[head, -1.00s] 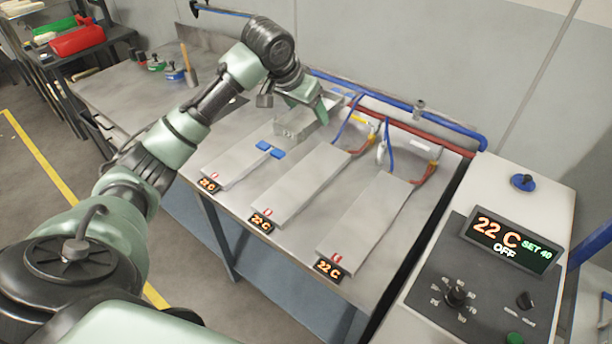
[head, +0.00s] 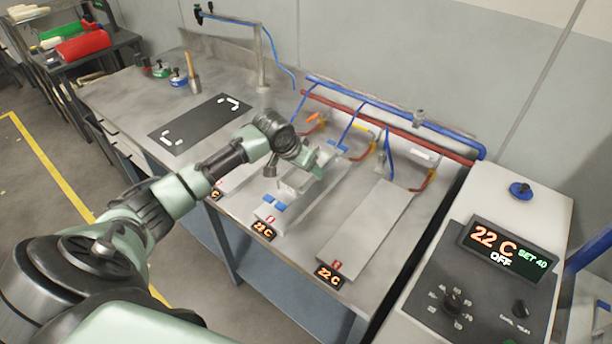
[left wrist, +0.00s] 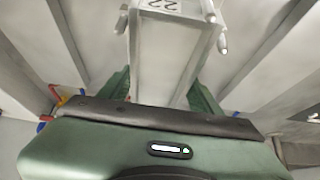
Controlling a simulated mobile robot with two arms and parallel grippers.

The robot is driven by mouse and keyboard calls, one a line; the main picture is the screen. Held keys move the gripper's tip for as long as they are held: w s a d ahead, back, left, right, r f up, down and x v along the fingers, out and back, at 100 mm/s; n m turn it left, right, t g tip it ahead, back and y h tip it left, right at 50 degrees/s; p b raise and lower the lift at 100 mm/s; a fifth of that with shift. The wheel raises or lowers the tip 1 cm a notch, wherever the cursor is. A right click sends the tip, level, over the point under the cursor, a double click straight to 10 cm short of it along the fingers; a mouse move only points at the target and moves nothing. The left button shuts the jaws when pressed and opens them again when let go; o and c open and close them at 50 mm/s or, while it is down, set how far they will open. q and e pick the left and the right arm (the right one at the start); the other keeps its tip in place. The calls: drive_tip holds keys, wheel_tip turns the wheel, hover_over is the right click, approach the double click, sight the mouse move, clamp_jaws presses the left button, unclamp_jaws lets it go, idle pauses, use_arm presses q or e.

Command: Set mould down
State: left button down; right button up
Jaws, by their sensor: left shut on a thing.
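The mould (head: 291,187) is a light grey metal block over the middle plate (head: 258,213) of three long grey plates. My left gripper (head: 312,160) is shut on it from above. In the left wrist view the mould (left wrist: 160,62) sits between the green fingers, with a "22" mark and small pale pegs at its end. Blue pieces (head: 274,203) show at its near end and more at its far end; I cannot tell what they are fixed to. The gripper hides part of the mould, and I cannot tell whether it touches the plate. My right gripper is out of view.
The right plate (head: 365,225) is bare. Blue and red pipes (head: 400,118) run behind the plates. A black mat (head: 190,128) with white corner marks lies at left on the bench. A control box (head: 500,250) reading 22 C, OFF stands at right.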

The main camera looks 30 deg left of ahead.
sight(306, 174)
use_arm(q)
wheel_tip(306, 174, down, 3)
drive_tip(key=shift+p, duration=0.3)
drive_tip(key=shift+f, duration=0.5)
drive_tip(key=shift+f, duration=0.15)
drive_tip(key=shift+c, duration=1.6)
unclamp_jaws()
drive_tip(key=shift+s+f, duration=0.1)
drive_tip(key=shift+r, duration=0.3)
drive_tip(key=b+v, duration=0.1)
drive_tip(key=v, duration=1)
drive_tip(key=shift+s+r, duration=0.2)
drive_tip(key=shift+r, duration=0.15)
drive_tip(key=shift+f, duration=0.1)
